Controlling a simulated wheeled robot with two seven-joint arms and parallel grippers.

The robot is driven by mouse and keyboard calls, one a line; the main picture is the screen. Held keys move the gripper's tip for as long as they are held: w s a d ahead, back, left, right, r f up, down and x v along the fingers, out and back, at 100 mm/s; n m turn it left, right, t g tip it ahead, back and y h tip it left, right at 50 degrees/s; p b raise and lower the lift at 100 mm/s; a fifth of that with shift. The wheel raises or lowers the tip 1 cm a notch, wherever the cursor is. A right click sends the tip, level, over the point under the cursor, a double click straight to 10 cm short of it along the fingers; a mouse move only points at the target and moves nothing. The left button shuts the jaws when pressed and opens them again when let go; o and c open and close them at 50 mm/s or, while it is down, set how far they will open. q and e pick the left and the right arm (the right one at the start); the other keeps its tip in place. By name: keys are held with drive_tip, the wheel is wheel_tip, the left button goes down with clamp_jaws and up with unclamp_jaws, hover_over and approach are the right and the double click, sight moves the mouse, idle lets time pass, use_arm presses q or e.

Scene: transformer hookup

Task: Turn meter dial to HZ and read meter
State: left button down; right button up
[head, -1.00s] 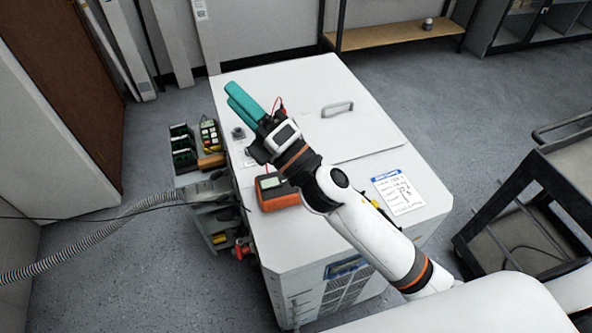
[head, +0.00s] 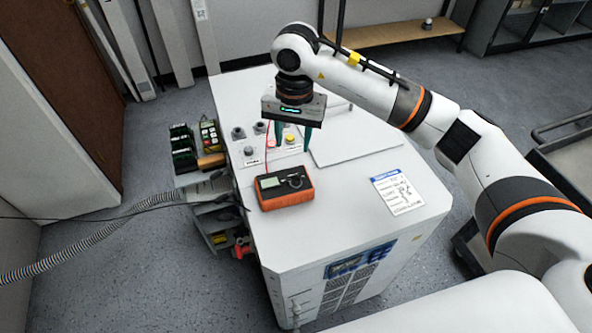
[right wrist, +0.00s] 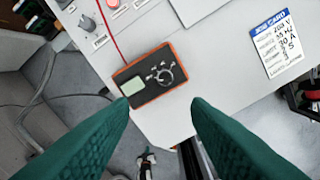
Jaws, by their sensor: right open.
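The orange and black meter (head: 285,187) lies on the white cabinet top near its left edge. Its pale display is on the left and its round dial on the right. In the right wrist view the meter (right wrist: 147,77) shows its display (right wrist: 137,87) and dial (right wrist: 166,74) with small markings around it, too small to read. A red lead runs from it. My right gripper (head: 292,137) points down, open and empty, above the cabinet top behind the meter. Its green fingers (right wrist: 160,115) are wide apart in the right wrist view. My left gripper is out of view.
A job card (head: 398,193) lies right of the meter. A control panel with knobs and buttons (head: 289,139) is behind it. Clear cabinet top surrounds the meter's front and right.

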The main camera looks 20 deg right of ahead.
sight(296, 176)
drive_tip(key=f+p, duration=0.1)
drive_tip(key=f, duration=0.2)
drive_tip(key=f+p, duration=0.1)
drive_tip(key=f, duration=0.3)
drive_tip(key=f+p, duration=0.2)
drive_tip(key=f, duration=0.1)
drive_tip(key=shift+d+f, duration=0.35)
drive_tip(key=shift+f, duration=0.55)
clamp_jaws()
